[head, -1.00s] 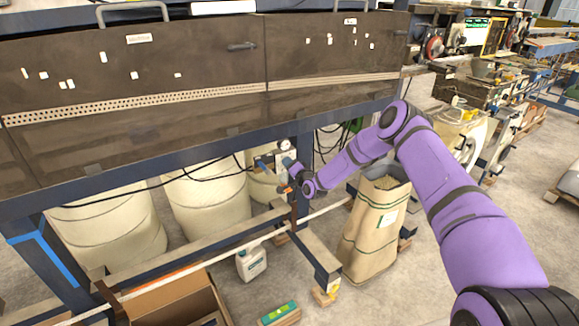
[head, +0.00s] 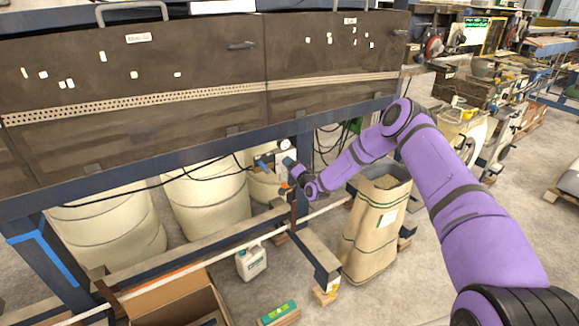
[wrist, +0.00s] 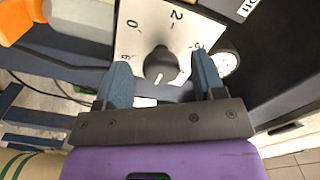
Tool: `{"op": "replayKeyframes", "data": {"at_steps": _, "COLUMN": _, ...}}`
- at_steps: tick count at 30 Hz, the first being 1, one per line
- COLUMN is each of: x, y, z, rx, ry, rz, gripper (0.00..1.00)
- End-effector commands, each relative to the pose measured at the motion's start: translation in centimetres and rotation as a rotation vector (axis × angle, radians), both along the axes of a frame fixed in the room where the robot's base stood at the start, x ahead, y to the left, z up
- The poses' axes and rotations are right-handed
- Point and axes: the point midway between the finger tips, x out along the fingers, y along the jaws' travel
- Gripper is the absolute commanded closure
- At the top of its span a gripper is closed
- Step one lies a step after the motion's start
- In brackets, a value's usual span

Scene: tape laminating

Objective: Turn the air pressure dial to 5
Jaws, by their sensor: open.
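The air pressure dial is a dark round knob (wrist: 161,66) on a white plate (wrist: 142,32) in the wrist view. The digits 0, 2 and 6 show around it; another at the right is partly covered by a finger. A pale mark on the knob points toward the bottom of the picture. My gripper (wrist: 163,72) is open, with one blue-grey finger on each side of the knob and a gap on both sides. In the head view my gripper (head: 290,164) is at the small panel under the machine, and the knob cannot be made out.
A round white gauge (wrist: 225,61) sits right of the dial, close to the right finger. An orange and grey-blue fitting (wrist: 50,18) is at the upper left. In the head view, a paper sack (head: 374,235) stands below my arm and a white jug (head: 251,262) on the floor.

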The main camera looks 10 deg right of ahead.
Motion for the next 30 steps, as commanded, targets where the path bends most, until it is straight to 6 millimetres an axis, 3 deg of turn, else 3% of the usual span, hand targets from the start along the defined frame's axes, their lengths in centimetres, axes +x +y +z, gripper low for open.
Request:
{"op": "replayKeyframes", "data": {"at_steps": 9, "x": -5.7, "y": -1.9, "z": -0.1, "rx": 0.001, "ry": 0.004, "rz": -0.001, "gripper": 0.37}}
{"op": "replayKeyframes", "data": {"at_steps": 15, "x": -8.1, "y": -2.7, "z": 0.0, "rx": 0.000, "ry": 0.001, "rz": 0.000, "gripper": 0.37}}
{"op": "replayKeyframes", "data": {"at_steps": 30, "x": -8.9, "y": -2.9, "z": 0.1, "rx": -0.004, "ry": 0.002, "rz": 0.002, "gripper": 0.37}}
